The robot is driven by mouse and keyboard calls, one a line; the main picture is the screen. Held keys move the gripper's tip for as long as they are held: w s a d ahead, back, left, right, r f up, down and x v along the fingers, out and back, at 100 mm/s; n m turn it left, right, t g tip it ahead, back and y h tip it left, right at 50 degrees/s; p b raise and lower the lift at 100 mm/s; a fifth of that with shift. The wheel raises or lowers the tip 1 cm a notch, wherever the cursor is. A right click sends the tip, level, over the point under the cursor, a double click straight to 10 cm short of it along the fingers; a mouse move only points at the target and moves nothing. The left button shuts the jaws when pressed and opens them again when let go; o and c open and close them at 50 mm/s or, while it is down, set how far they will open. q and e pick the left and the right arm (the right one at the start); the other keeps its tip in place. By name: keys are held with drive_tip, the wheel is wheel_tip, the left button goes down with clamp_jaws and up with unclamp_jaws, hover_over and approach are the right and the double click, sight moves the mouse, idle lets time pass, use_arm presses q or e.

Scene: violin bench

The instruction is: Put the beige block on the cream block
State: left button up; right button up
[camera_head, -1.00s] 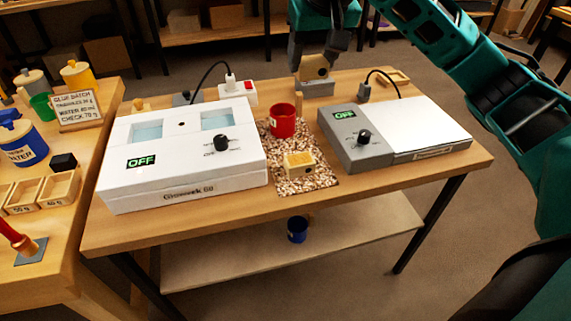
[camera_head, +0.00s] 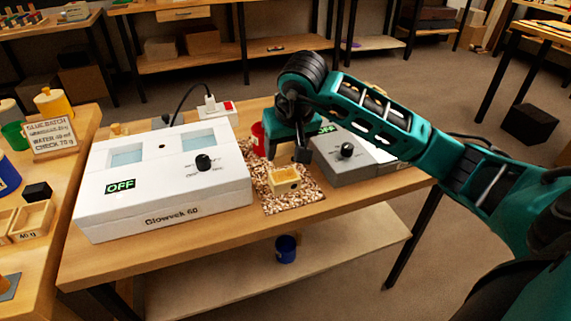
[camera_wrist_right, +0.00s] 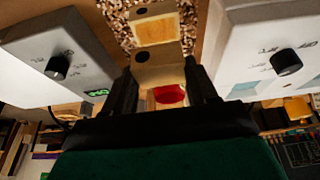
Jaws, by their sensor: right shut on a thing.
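My right gripper (camera_head: 299,154) is over the pebbled mat in the head view. In the right wrist view its two dark fingers (camera_wrist_right: 162,88) are shut on the beige block (camera_wrist_right: 162,70), a pale wooden block with a dark round hole. The cream block (camera_head: 284,181) sits on the mat just below the gripper. It also shows in the right wrist view (camera_wrist_right: 155,30), with a yellowish face, just beyond the held block. I cannot tell whether the two blocks touch. My left gripper is not in view.
A red cup (camera_head: 257,138) stands on the mat behind the cream block, partly hidden. A large white device (camera_head: 165,190) is on the left, a grey device (camera_head: 345,165) on the right. A blue cup (camera_head: 286,249) is on the lower shelf.

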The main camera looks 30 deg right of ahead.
sight(288, 154)
wheel_tip(288, 154, down, 4)
drive_tip(key=shift+r, duration=0.15)
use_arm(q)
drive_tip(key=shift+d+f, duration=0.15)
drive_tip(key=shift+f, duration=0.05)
use_arm(e)
drive_tip(key=shift+f, duration=0.25)
drive_tip(key=shift+f+b, duration=0.2)
drive_tip(key=shift+b, duration=0.25)
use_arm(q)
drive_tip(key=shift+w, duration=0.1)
use_arm(e)
drive_tip(key=o, duration=1)
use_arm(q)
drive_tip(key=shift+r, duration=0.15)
use_arm(e)
drive_tip(key=shift+o, duration=0.2)
drive_tip(key=shift+r, duration=0.15)
drive_tip(key=shift+r+p, duration=0.3)
use_arm(q)
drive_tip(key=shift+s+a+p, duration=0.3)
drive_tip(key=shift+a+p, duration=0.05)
drive_tip(key=shift+p, duration=0.3)
use_arm(e)
drive_tip(key=v, duration=1.1)
drive_tip(key=shift+s+r, duration=0.2)
drive_tip(key=shift+s, duration=0.1)
